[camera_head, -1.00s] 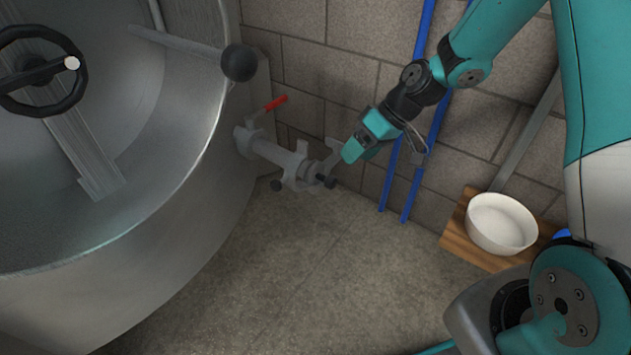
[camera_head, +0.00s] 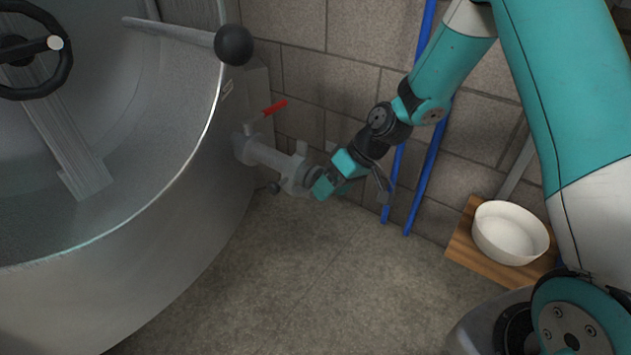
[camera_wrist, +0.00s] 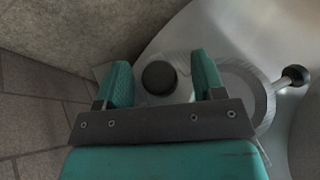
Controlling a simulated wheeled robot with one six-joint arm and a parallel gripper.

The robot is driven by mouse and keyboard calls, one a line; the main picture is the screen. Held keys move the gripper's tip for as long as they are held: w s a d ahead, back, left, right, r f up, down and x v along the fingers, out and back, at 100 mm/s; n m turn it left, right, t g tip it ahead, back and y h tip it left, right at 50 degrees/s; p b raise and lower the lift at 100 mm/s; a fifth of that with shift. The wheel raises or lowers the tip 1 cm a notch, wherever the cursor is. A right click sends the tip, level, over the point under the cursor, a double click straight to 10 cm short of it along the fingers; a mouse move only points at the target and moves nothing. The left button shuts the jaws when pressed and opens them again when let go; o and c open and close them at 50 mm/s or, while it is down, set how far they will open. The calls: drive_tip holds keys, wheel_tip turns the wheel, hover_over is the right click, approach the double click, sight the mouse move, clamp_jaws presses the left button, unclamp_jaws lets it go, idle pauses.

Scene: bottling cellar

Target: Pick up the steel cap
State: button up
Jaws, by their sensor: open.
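My gripper (camera_head: 322,184) is at the outlet end of the grey valve pipe (camera_head: 268,155) on the tank and hides that end in the head view. In the wrist view my gripper (camera_wrist: 160,66) is open, one teal finger on each side of a round grey steel piece with a dark round knob (camera_wrist: 159,77). This appears to be the steel cap (camera_wrist: 180,95) on the pipe end. Its lower part is hidden behind the gripper body. I cannot tell whether either finger touches it.
The big steel tank (camera_head: 165,215) fills the left, with a black ball-ended lever (camera_head: 233,45). A red valve handle (camera_head: 274,108) sits above the pipe. Blue poles (camera_head: 428,165) lean on the block wall. A white bowl (camera_head: 508,235) stands on a wooden board (camera_head: 462,247) at right. The middle floor is clear.

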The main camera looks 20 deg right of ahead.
drive_tip(key=c, duration=1.1)
drive_tip(key=shift+o, duration=0.2)
drive_tip(key=shift+r, duration=0.15)
